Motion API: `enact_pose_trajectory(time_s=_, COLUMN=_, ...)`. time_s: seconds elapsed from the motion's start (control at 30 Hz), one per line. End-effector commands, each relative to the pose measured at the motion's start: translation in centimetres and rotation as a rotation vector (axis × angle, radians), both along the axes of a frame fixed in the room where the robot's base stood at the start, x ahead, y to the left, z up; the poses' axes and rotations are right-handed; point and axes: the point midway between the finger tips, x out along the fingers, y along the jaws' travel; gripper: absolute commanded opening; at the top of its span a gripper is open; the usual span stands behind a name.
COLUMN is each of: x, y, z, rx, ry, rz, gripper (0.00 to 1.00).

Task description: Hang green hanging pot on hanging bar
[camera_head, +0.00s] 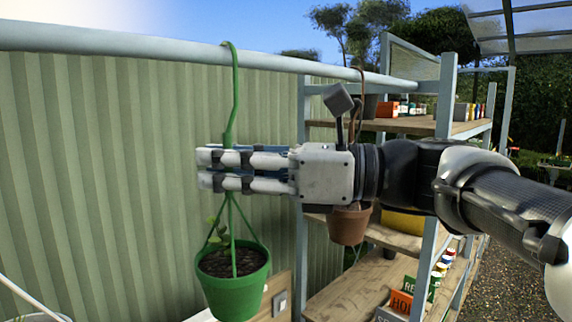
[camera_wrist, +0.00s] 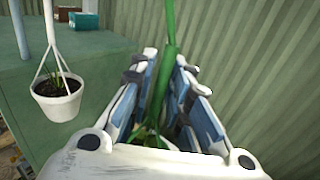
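The green hanging pot (camera_head: 236,297) hangs upright, with a small plant and dark soil in it. Three green straps rise to a long green stem (camera_head: 235,95), whose hooked top curves over the grey hanging bar (camera_head: 150,45). My gripper (camera_head: 212,168) reaches in from the right, below the bar, with its fingers around the lower stem. The near finger hides part of the stem. The hook and bar are out of that view.
A brown pot (camera_head: 348,226) hangs behind my gripper, near the shelving unit (camera_head: 450,90). In the wrist view a white hanging pot (camera_wrist: 58,106) is at left. A corrugated wall (camera_head: 80,170) stands close behind the green pot. Bar left of the hook is clear.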

Motion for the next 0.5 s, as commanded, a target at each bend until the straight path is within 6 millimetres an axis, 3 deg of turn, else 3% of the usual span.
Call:
enact_pose_trajectory(time_s=0.2, x=0.01, y=0.0, z=-0.05, rx=-0.001, ry=0.001, rz=0.0, gripper=0.32)
enact_pose_trajectory(time_s=0.5, x=0.05, y=-0.09, z=-0.15, rx=-0.003, ry=0.002, rz=-0.001, gripper=0.32)
